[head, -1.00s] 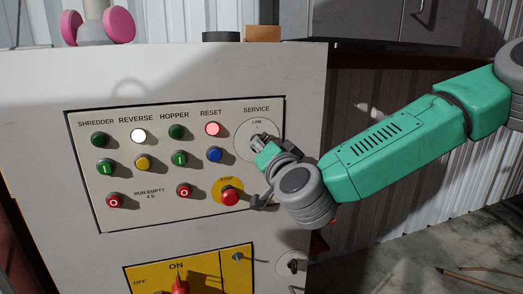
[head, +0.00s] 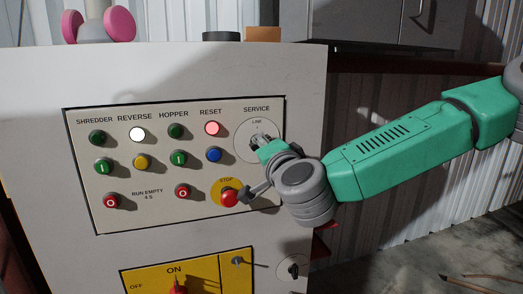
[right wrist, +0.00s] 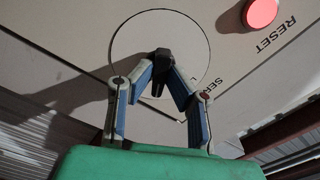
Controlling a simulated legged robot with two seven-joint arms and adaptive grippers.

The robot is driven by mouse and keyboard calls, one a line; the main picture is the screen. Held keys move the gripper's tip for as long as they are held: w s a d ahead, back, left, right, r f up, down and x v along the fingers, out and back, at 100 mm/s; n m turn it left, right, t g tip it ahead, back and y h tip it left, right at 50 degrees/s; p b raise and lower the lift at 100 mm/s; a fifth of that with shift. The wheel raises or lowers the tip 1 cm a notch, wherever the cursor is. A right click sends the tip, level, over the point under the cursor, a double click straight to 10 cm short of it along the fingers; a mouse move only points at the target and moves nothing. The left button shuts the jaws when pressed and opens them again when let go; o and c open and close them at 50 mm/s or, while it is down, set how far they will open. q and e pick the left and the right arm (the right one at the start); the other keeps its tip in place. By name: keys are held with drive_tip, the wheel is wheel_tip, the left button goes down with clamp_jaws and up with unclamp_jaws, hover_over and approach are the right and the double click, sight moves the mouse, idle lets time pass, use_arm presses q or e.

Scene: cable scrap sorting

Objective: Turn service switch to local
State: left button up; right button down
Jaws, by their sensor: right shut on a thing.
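The service switch is a round pale dial (head: 242,132) at the upper right of the control panel, under the word SERVICE. Its black knob (right wrist: 161,60) shows in the right wrist view at the dial's middle. My right gripper (right wrist: 160,72) is shut on this knob, one blue-padded finger on each side. In the head view my right gripper (head: 260,142) covers part of the dial, with the green arm coming from the right. The LINE label shows at the dial's top; the LOCAL mark cannot be read. My left gripper is not in view.
A lit RESET button (head: 212,129) and a blue button (head: 214,155) lie left of the dial. The red STOP button (head: 228,195) on its yellow disc is just below, close to my wrist. A yellow ON/OFF plate (head: 205,268) is lower down.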

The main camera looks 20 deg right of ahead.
drive_tip(key=shift+m+b, duration=0.85)
drive_tip(key=shift+m, duration=0.65)
drive_tip(key=shift+m+b, duration=0.95)
drive_tip(key=shift+m, duration=0.45)
drive_tip(key=c, duration=1.4)
unclamp_jaws()
drive_tip(key=shift+c, duration=0.2)
